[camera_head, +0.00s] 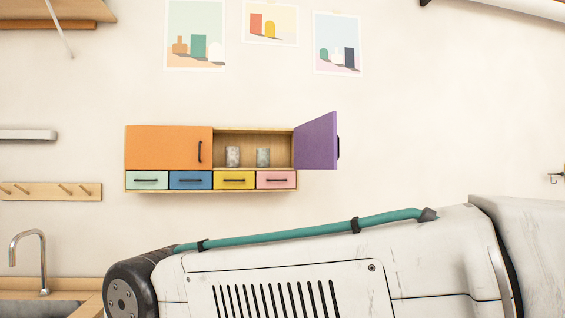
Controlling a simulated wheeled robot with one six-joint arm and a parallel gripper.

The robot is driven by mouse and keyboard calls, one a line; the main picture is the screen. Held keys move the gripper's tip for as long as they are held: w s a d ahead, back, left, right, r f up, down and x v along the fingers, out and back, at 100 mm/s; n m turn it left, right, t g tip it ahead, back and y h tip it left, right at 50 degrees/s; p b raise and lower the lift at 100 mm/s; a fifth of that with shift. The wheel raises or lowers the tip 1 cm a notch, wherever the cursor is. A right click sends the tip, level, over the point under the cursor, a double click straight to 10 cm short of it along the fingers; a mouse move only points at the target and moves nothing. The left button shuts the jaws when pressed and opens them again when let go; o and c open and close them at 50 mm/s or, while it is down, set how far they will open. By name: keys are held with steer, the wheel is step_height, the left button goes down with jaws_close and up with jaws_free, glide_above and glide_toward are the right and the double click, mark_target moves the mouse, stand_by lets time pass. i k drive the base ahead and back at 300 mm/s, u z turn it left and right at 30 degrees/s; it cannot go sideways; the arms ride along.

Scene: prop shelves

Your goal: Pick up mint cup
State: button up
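Two small cups stand side by side in the open right compartment of the wall cabinet (253,135). The right cup (263,157) looks slightly greenish and may be the mint cup. The left cup (233,156) looks paler grey with a speckled surface. Both are small in the picture, so their exact colours are hard to tell. My gripper is not in view; only a large white link of my arm shows across the bottom right, well in front of the cabinet.
The purple door (316,142) stands open to the right. The orange door (168,147) is shut. Several coloured drawers, including a yellow one (233,181), sit shut below. A peg rail (50,191), sink (40,309) and tap (42,262) are at left. Right wall is mostly bare.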

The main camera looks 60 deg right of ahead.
mark_target(262, 154)
steer(key=z, duration=0.95)
steer(key=i, duration=0.95)
steer(key=z, duration=0.95)
